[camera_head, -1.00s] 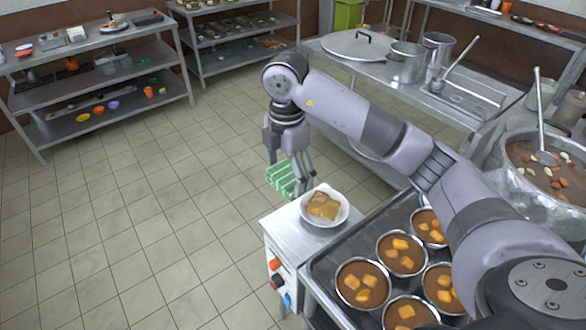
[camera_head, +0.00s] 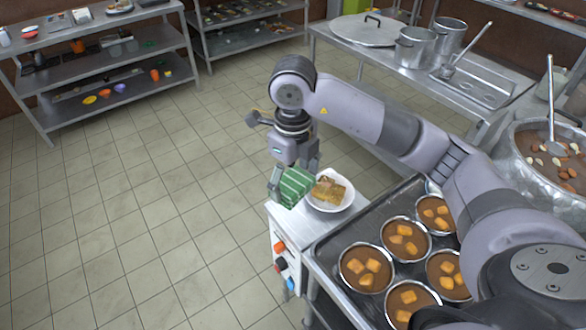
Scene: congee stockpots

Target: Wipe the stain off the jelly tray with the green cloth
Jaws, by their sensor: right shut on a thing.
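My right gripper (camera_head: 293,178) points down at the left edge of the small steel stand, shut on the green cloth (camera_head: 296,188). The cloth is striped and looks folded, and hangs tilted beside the left rim of a white bowl of brown-yellow pieces (camera_head: 329,191). I cannot tell whether it touches the bowl. A dark metal tray (camera_head: 327,252) holds several steel cups of brown food with orange cubes. I cannot tell if it is the jelly tray, and I make out no clear stain. My left gripper is not in view.
The stand (camera_head: 284,217) has coloured knobs on its front. A large stockpot (camera_head: 510,165) with a ladle is at right. A steel table (camera_head: 395,72) with a lid and pots stands behind my arm. Shelves (camera_head: 100,62) stand at back left. The tiled floor at left is clear.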

